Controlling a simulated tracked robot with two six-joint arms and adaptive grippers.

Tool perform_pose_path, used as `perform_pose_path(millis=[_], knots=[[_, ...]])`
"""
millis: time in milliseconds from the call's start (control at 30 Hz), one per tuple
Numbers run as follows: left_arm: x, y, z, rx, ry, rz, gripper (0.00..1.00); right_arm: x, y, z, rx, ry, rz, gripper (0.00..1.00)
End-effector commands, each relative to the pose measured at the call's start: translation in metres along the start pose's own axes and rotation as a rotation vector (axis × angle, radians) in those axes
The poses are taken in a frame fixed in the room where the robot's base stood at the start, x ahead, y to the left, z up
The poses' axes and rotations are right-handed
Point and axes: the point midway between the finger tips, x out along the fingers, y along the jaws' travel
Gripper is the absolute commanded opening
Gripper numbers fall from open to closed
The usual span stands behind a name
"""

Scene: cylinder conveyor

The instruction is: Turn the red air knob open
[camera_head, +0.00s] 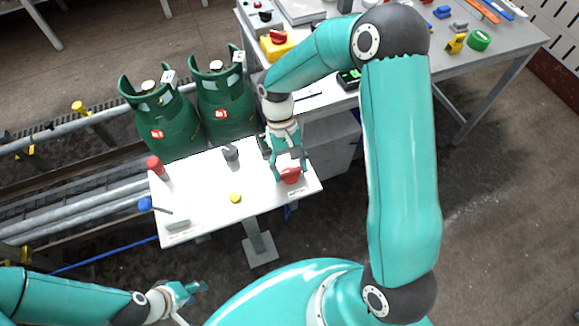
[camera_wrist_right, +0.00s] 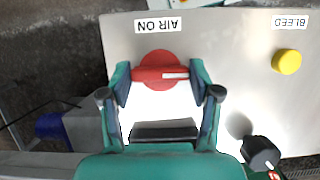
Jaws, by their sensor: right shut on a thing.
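The red air knob (camera_head: 290,176) sits at the right front corner of a white panel (camera_head: 200,205). In the right wrist view the red knob (camera_wrist_right: 158,70) has its bar lying crosswise, with a white mark pointing right. An upside-down "AIR ON" label is beside it. My right gripper (camera_head: 289,166) reaches down to the knob. In the wrist view the fingers of the right gripper (camera_wrist_right: 160,78) are at both ends of the bar, shut on it. My left gripper (camera_head: 193,290) is low in the head view, away from the panel; its finger opening is unclear.
The panel also bears a yellow button (camera_head: 235,197), a black knob (camera_head: 230,153), a red-topped post (camera_head: 155,166) and a blue-ended lever (camera_head: 146,204). Two green gas cylinders (camera_head: 165,125) stand behind it. A grey workbench (camera_head: 460,70) with tools is at the upper right.

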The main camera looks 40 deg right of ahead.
Motion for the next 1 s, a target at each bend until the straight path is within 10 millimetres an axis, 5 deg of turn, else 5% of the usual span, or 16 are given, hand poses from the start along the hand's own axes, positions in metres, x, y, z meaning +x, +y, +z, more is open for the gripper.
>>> perform_pose_path(millis=[567,600,700,1000], knots=[[0.0006,-0.0002,0.0000,0.000,0.000,0.000,0.40,-0.0026,-0.0006,-0.0024,-0.035,0.011,0.012,0.28],[0.0006,-0.0002,0.0000,0.000,0.000,0.000,0.40,-0.0026,-0.0006,-0.0025,-0.035,0.012,0.012,0.69],[0.0006,-0.0002,0.0000,0.000,0.000,0.000,0.40,-0.0020,-0.0006,-0.0019,-0.034,0.009,0.012,0.86],[0.0008,-0.0003,-0.0001,0.000,0.000,0.000,0.40,-0.0009,-0.0003,-0.0007,-0.032,0.004,0.012,0.88]])
